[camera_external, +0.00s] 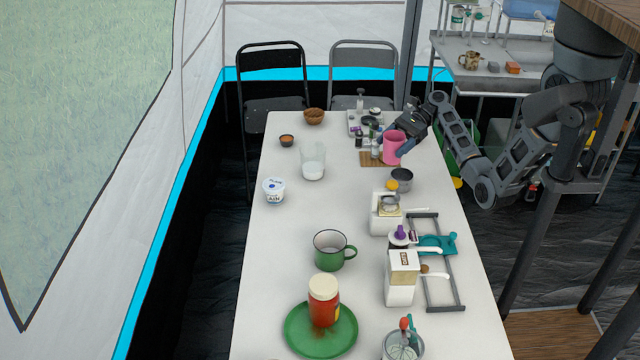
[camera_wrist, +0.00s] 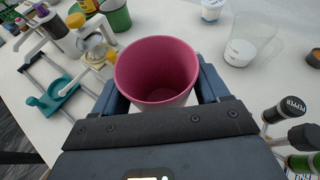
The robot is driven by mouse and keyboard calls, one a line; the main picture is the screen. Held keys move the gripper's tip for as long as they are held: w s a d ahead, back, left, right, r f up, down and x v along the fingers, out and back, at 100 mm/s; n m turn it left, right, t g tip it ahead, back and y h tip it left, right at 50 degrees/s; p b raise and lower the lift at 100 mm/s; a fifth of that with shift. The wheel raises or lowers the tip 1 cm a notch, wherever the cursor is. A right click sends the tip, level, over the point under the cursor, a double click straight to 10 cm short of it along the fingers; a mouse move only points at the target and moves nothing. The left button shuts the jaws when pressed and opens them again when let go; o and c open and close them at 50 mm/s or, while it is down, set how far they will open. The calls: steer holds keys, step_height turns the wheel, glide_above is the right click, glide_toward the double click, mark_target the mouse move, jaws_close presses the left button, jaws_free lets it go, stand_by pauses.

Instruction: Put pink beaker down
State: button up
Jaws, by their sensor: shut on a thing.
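The pink beaker (camera_external: 393,147) is at the far right part of the white table, by a brown woven mat (camera_external: 372,159). My gripper (camera_external: 401,146) reaches in from the right and is shut on the beaker. In the wrist view, the upright pink beaker (camera_wrist: 157,70) sits between my gripper's two blue-grey fingers (camera_wrist: 158,92), its open top towards the camera and its inside empty. I cannot tell whether its base touches the mat or table.
Small bottles (camera_external: 360,140) stand left of the beaker, and a grey metal bowl (camera_external: 402,179) stands in front. A clear measuring cup (camera_external: 312,163) and a white tub (camera_external: 274,190) are further left. Bare white table (camera_external: 345,205) lies in the middle.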

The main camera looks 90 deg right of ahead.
steer(key=shift+s+d+r, duration=0.1)
steer(key=shift+d+r, duration=0.05)
steer(key=shift+r, duration=0.1)
steer(key=w+a+b, duration=0.1)
steer(key=w+a, duration=0.1)
steer(key=w, duration=0.5)
steer(key=w+a+b, duration=0.1)
steer(key=w+a, duration=0.2)
steer(key=w, duration=0.4)
steer(key=x, duration=0.4)
steer(key=s+f+x, duration=0.1)
steer(key=x, duration=0.4)
steer(key=f+x, duration=0.1)
steer(key=x, duration=0.3)
steer(key=shift+a+f, duration=0.2)
steer(key=shift+a, duration=0.1)
steer(key=shift+f, duration=1.7)
steer(key=shift+f, duration=0.1)
steer(key=o, duration=1)
steer(key=shift+o, duration=0.2)
